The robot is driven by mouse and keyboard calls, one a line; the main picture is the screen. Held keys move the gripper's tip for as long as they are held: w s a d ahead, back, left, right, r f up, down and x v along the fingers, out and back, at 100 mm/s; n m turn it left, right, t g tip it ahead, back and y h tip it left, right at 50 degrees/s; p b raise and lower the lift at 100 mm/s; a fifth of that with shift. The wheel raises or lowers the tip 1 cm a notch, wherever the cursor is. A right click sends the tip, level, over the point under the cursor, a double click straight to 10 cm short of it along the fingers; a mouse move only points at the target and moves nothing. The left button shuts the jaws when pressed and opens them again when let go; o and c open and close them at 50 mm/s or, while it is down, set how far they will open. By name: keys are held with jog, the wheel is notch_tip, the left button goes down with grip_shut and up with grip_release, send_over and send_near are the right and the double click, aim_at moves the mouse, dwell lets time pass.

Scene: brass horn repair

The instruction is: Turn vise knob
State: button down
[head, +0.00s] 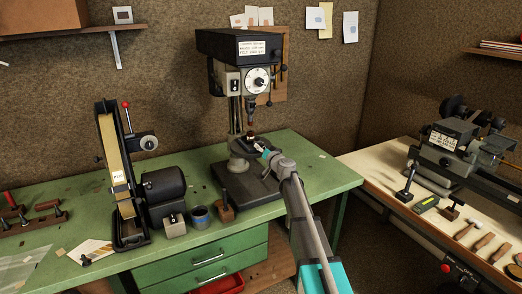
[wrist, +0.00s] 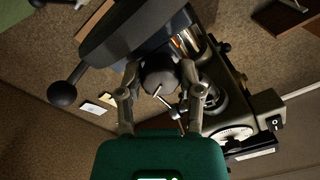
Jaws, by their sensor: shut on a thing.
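In the wrist view, the dark round vise knob (wrist: 159,74) sits between the two grey fingers of my gripper (wrist: 160,80), which are shut on it from both sides. A thin metal rod shows just in front of the knob. The knob is too small and covered to make out there.
The drill press (head: 240,48) stands over my gripper, its chuck just above. A black ball-ended lever (wrist: 62,94) shows left in the wrist view. A belt sander (head: 118,170), motor and blue-grey cup (head: 200,216) stand left on the green bench (head: 290,150). A second bench is right.

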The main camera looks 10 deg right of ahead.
jog(key=shift+m, duration=0.8)
jog(key=shift+c, duration=1.3)
grip_release()
jog(key=shift+s, duration=0.1)
jog(key=v, duration=0.7)
jog(key=shift+s, duration=0.2)
jog(key=shift+r, duration=0.1)
